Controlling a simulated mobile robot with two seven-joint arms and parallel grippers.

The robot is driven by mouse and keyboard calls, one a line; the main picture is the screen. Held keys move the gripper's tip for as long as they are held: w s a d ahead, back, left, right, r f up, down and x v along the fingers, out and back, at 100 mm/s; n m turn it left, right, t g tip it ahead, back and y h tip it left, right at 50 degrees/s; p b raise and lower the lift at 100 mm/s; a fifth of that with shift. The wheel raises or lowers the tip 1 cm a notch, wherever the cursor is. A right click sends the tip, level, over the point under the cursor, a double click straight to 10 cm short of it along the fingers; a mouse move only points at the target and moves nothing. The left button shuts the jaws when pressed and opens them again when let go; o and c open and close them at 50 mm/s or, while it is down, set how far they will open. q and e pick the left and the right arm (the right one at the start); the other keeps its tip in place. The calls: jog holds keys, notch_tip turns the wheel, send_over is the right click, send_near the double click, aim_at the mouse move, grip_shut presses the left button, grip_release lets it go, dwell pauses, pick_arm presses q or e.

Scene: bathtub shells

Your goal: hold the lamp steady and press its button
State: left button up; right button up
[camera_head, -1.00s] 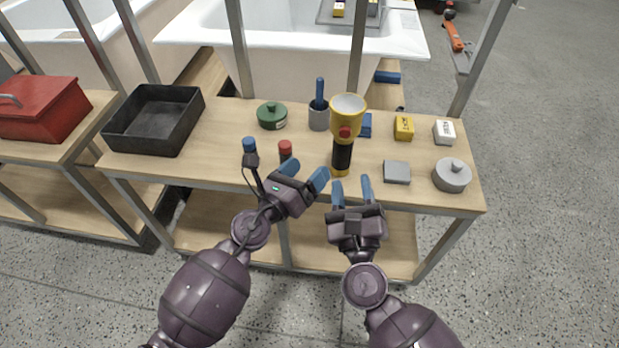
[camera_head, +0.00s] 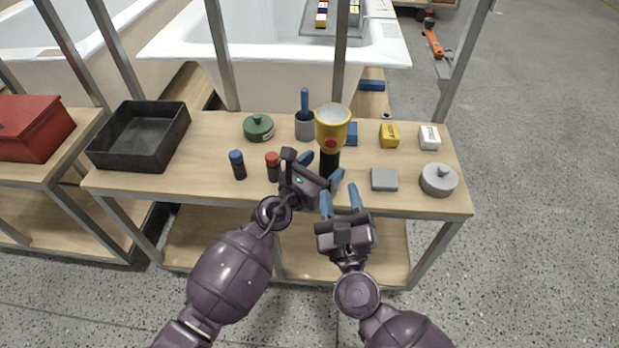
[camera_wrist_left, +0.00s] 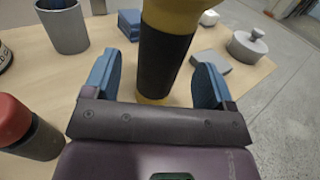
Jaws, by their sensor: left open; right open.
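The lamp (camera_head: 332,125) is a yellow flashlight with a black grip and a wide head. It stands upright on the wooden table, with a red button on its head facing me. My left gripper (camera_head: 321,168) is open at the lamp's lower part. In the left wrist view the black grip (camera_wrist_left: 164,62) rises between the two blue fingers, with a gap on each side. My right gripper (camera_head: 340,204) is open and empty at the table's front edge, in front of and below the lamp.
A red-capped bottle (camera_head: 272,166) stands close left of my left gripper, with a blue-capped one (camera_head: 237,165) beyond. A grey cup (camera_head: 304,126) and blue block (camera_head: 351,134) stand behind. A grey block (camera_head: 384,180) and grey lidded pot (camera_head: 439,180) are at right. A black tray (camera_head: 140,137) is at left.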

pick_arm(q)
jog(key=shift+x, duration=1.3)
jog(key=c, duration=1.1)
pick_arm(e)
grip_shut()
jog(key=shift+r, duration=0.1)
